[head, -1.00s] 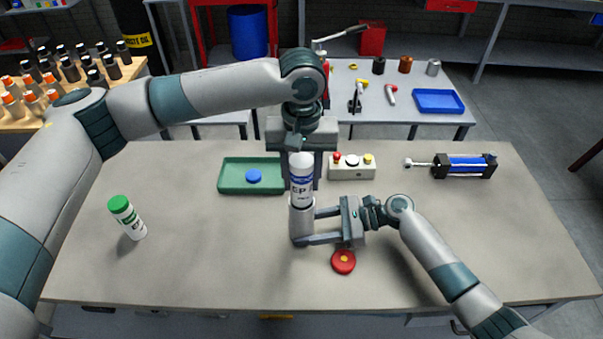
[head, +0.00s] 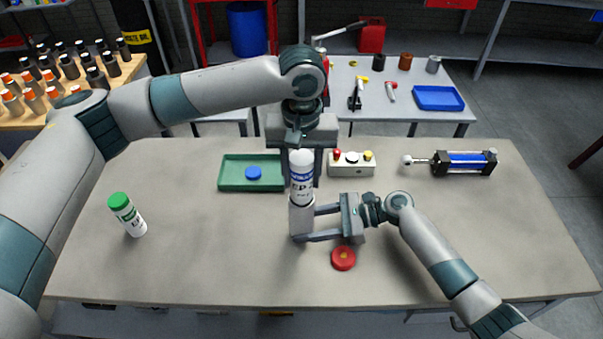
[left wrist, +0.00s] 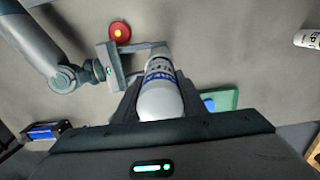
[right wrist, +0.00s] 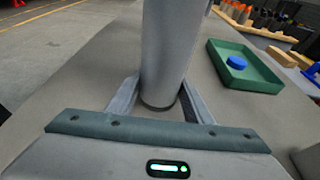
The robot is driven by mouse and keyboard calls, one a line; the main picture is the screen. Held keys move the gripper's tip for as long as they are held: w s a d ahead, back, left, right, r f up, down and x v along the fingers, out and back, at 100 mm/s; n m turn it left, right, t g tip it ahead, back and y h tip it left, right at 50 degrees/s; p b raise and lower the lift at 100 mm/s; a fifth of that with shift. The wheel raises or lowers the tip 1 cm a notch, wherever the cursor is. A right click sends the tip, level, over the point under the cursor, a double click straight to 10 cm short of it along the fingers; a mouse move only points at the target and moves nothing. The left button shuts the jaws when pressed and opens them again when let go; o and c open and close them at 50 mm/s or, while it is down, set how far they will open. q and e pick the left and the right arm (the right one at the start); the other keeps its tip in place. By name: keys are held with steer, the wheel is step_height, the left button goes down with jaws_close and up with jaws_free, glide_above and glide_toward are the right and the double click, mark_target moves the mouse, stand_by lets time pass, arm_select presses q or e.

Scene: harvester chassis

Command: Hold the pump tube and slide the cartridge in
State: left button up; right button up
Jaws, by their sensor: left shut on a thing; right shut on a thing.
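The white cartridge (head: 302,178) with a blue band and "EP" lettering stands upright, in line above the grey pump tube (head: 301,217). Its lower end meets the tube's top; how far it is inside I cannot tell. My left gripper (head: 301,160) is shut on the cartridge's upper part, which also shows in the left wrist view (left wrist: 160,98). My right gripper (head: 302,222) is shut on the tube from the right, near the table. In the right wrist view the tube (right wrist: 168,50) stands between the fingers, its dark lower rim visible.
A green-capped cartridge (head: 128,215) stands at the left. A green tray (head: 228,180) with a blue cap (head: 253,173) and a button box (head: 352,170) lie behind. A red cap (head: 343,258) lies close to my right gripper. A blue cylinder unit (head: 466,163) is at the right.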

arm_select(q)
steer(key=shift+f, duration=2.05)
stand_by(3.9)
